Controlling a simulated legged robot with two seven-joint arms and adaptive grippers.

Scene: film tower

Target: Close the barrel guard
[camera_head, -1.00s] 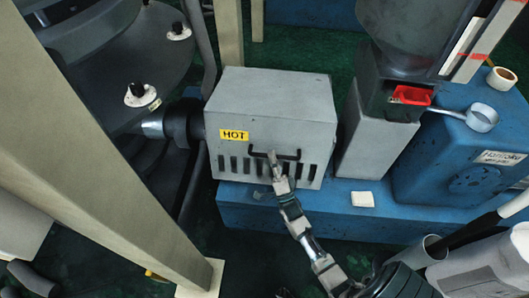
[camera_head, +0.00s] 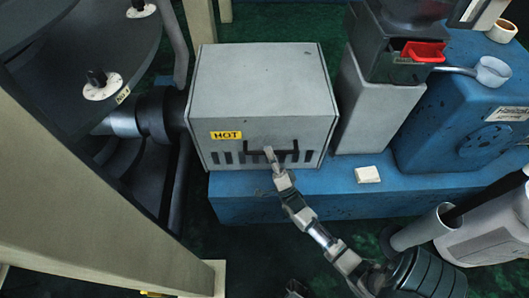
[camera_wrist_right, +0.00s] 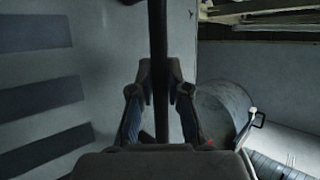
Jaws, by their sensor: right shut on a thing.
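The barrel guard (camera_head: 262,85) is a grey box with a yellow HOT label (camera_head: 227,135) and a row of dark slots along its front. It stands above the blue machine base, around the line of the dark barrel (camera_head: 158,118). A black bar handle (camera_head: 288,152) crosses its front. My right gripper (camera_head: 269,156) is shut on this handle. In the right wrist view the dark handle bar (camera_wrist_right: 157,35) runs between the fingers of my right gripper (camera_wrist_right: 160,92), beside the slotted grey face. The guard's lower front edge is near the base top. My left gripper is not in view.
A grey column with a red tray (camera_head: 424,52) stands right of the guard. A white pad (camera_head: 367,174) lies on the blue base (camera_head: 290,195). A beige post (camera_head: 95,190) crosses the left side. Dark round plates with knobs (camera_head: 97,85) stand at left.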

